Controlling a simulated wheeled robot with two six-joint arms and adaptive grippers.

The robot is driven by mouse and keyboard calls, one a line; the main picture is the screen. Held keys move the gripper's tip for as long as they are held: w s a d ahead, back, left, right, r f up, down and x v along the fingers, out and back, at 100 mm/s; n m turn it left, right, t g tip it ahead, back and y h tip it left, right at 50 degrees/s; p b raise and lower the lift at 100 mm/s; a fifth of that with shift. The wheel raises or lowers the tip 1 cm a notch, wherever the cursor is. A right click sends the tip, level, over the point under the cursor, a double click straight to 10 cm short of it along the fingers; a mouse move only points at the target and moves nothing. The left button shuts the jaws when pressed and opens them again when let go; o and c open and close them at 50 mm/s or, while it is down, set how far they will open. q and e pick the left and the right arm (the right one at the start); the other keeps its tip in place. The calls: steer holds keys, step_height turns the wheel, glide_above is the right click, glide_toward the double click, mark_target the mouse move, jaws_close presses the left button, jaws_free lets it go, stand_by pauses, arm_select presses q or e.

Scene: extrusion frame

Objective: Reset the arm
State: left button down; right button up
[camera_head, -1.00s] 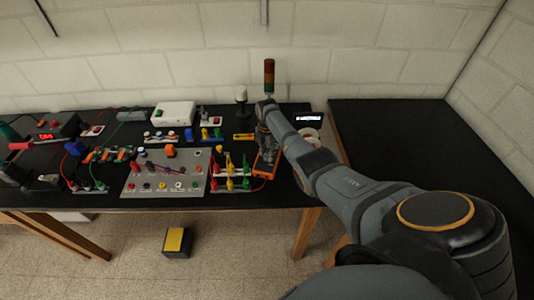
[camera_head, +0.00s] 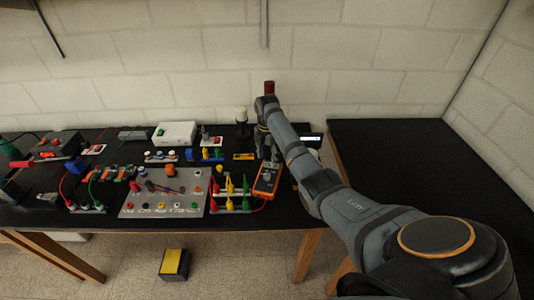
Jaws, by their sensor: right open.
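My right arm (camera_head: 365,210) comes in from the lower right and reaches over the black table (camera_head: 105,214). My right gripper (camera_head: 266,148) is at the far end of this arm, pointing down, open, just behind the orange multimeter (camera_head: 267,180). The fingers are small and dark here, and no object shows between them. The multimeter lies on the table near its right end, with its screen and dial in view. My left gripper is not in view.
A grey panel with knobs (camera_head: 135,205) and coloured plugs (camera_head: 228,184) lie left of the multimeter. A white box (camera_head: 174,134) and a red signal light (camera_head: 269,88) are farther back. The black table on the right (camera_head: 420,150) is bare.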

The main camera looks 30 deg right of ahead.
step_height(320, 180, up, 3)
steer(key=shift+f, duration=0.2)
stand_by(0.4)
